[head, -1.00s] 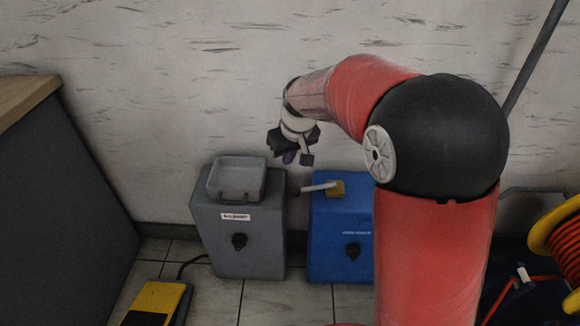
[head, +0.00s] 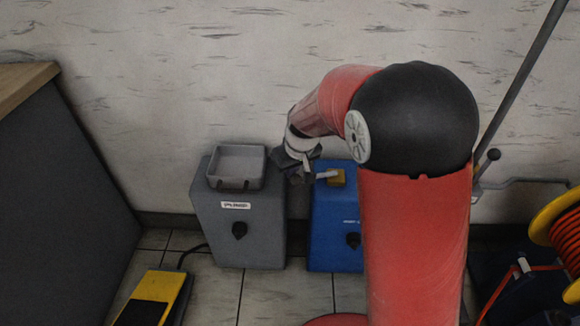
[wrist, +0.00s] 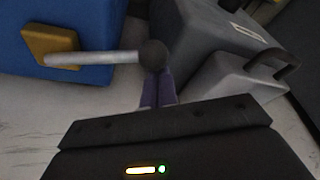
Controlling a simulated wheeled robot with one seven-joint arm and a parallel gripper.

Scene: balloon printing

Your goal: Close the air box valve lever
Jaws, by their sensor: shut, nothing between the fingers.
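The blue air box (head: 334,232) stands on the floor against the wall, partly hidden by my arm. Its valve lever is a pale rod (head: 328,174) on a yellow block (head: 337,178) at the top of the box, pointing left. In the wrist view the lever (wrist: 95,58) runs from the yellow block (wrist: 50,47) to a dark round knob (wrist: 152,53). My gripper (wrist: 158,76) is shut, with its purple fingertips right at the knob; I cannot tell if they touch. In the head view my gripper (head: 295,172) hides the lever's knob end.
A grey pump box (head: 238,225) with a tray (head: 236,183) on top stands just left of the blue box. A yellow foot pedal (head: 150,299) lies on the floor at front left. An orange hose reel (head: 558,235) is at the right, near a grey pole (head: 520,80).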

